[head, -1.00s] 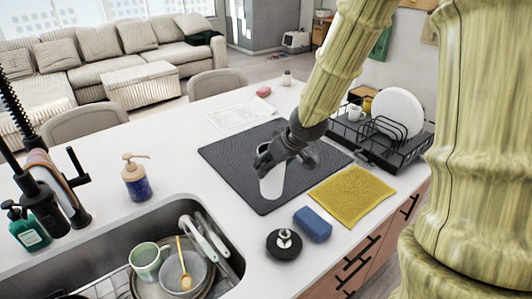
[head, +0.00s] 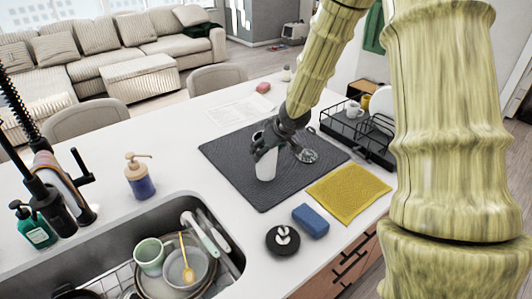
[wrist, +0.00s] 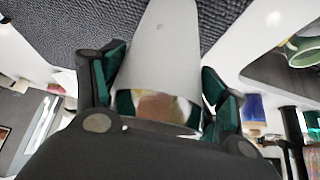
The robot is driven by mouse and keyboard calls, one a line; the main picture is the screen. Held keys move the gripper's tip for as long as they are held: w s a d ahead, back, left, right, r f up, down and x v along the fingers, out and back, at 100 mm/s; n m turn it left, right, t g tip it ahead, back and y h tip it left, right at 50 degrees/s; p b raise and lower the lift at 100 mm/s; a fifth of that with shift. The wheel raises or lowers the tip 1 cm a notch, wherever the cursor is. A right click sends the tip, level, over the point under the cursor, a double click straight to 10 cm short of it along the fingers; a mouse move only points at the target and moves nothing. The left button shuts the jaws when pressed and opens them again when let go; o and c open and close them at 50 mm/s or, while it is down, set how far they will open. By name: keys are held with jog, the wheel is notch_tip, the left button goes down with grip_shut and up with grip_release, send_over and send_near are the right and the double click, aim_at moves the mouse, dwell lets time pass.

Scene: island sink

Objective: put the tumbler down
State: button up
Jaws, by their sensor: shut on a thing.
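The tumbler (head: 265,166) is a plain pale grey-white cup, held roughly upright over the left-middle of the dark drying mat (head: 233,184). My gripper (head: 266,148) is shut on it. In the wrist view, the tumbler (wrist: 161,50) sits between the dark green finger pads of my gripper (wrist: 160,100), with the mat (wrist: 75,25) beyond it. I cannot tell whether its base touches the mat. A clear, glass-like shape (head: 304,154) shows just right of my gripper; its outline is unclear.
A yellow cloth (head: 348,193), blue sponge (head: 311,220) and black round stopper (head: 282,240) lie at the near right. A black dish rack (head: 350,133) stands right of the mat. The sink with dishes (head: 170,268) and a soap bottle (head: 139,177) are at left. The mat's near part is clear.

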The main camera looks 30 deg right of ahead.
jog(key=shift+f, duration=1)
jog(key=shift+a+f, duration=0.1)
jog(key=o, duration=1.4)
jog(key=shift+c, duration=0.2)
jog(key=v, duration=1.2)
